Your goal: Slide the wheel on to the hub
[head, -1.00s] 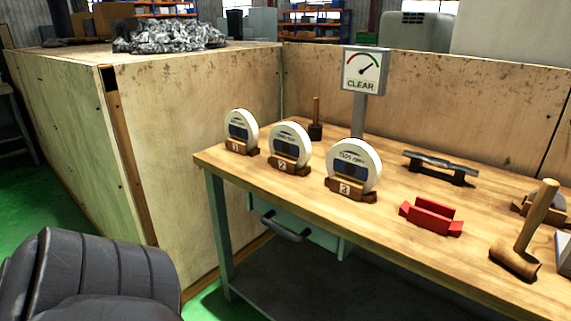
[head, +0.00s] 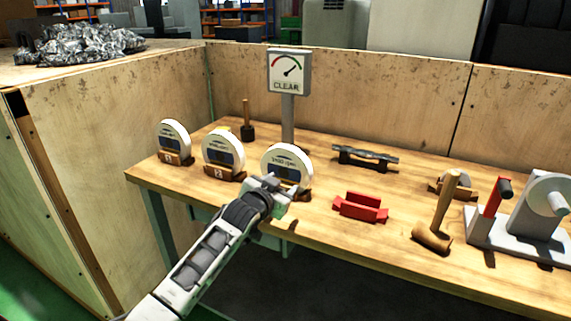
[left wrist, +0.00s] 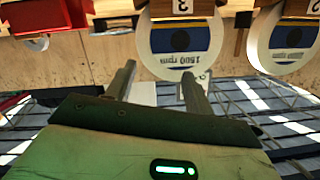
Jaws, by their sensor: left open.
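Three white-rimmed wheels with blue labels stand upright in numbered wooden stands on the bench: wheel 1 (head: 173,139), wheel 2 (head: 222,152) and wheel 3 (head: 287,159). My left gripper (head: 272,184) is just in front of wheel 3 and covers part of its lower face and stand. In the left wrist view the picture is upside down; the open, empty fingers (left wrist: 158,85) point toward wheel 3 (left wrist: 180,62). Whether they touch it I cannot tell. A grey machine (head: 535,212) with a round flange and protruding hub (head: 557,203) stands at the right. My right gripper is not in view.
A gauge sign reading CLEAR (head: 289,68) stands on a post behind wheel 3. A red cradle (head: 360,207), a wooden mallet (head: 437,225) and a dark tool on a rack (head: 364,157) lie between the wheels and the machine. Wooden panels enclose the back.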

